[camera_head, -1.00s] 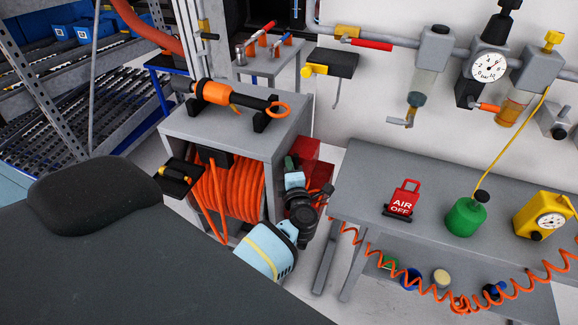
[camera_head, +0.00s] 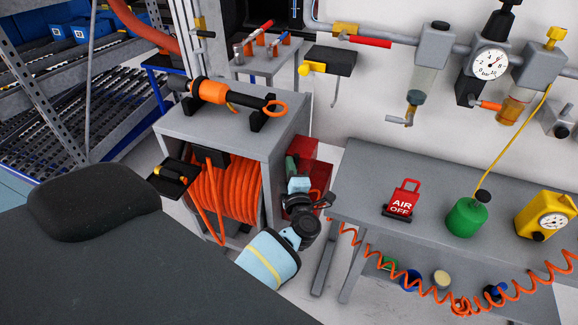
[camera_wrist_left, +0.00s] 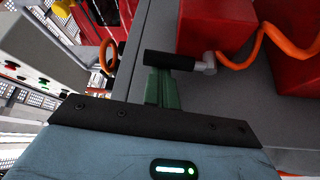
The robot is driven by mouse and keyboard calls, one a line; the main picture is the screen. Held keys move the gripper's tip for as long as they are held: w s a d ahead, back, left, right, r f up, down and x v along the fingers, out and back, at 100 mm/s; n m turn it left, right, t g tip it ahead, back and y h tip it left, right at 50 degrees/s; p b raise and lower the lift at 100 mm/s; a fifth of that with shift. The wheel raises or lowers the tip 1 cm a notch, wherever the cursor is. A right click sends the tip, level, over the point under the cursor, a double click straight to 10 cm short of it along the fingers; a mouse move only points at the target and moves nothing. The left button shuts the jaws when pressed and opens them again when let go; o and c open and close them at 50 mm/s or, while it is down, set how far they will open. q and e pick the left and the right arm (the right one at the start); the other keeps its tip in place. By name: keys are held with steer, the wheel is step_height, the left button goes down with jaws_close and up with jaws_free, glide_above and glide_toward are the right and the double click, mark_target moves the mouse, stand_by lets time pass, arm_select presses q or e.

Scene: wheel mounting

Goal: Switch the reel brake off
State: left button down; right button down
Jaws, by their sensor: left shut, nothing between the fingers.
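The hose reel (camera_head: 225,192) carries orange hose inside a grey cabinet. A black bracket with a yellow-marked grip (camera_head: 174,178) sticks out at the cabinet's left front; I cannot tell if it is the brake. My left gripper (camera_head: 291,163) is at the cabinet's right side, its green fingers shut and empty. In the left wrist view the fingers (camera_wrist_left: 160,82) reach up to a black grip on a short metal stem (camera_wrist_left: 170,60), which lies across their tips; contact is unclear. Whether this grip is the reel brake lever is also unclear. My right gripper is not in view.
Red boxes (camera_head: 318,160) stand close behind my left gripper. An orange-and-black tool (camera_head: 212,91) lies on the cabinet top. A grey bench (camera_head: 355,180) at the right bears a red AIR OFF sign (camera_head: 401,201), a green bottle (camera_head: 467,217) and a yellow gauge (camera_head: 547,217).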

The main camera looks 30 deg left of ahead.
arm_select(q)
steer(key=m, duration=0.1)
steer(key=d+m+t+b, duration=0.1)
steer(key=d+m+t, duration=0.1)
steer(key=shift+w+d+f+m+b, duration=0.15)
steer(key=shift+w+f+m+b, duration=0.15)
steer(key=shift+m, duration=0.1)
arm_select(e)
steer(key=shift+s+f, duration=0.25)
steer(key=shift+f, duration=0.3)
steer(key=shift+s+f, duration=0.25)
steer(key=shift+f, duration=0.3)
arm_select(q)
steer(key=shift+d, duration=0.1)
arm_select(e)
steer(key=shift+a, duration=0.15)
arm_select(q)
steer(key=shift+f, duration=0.1)
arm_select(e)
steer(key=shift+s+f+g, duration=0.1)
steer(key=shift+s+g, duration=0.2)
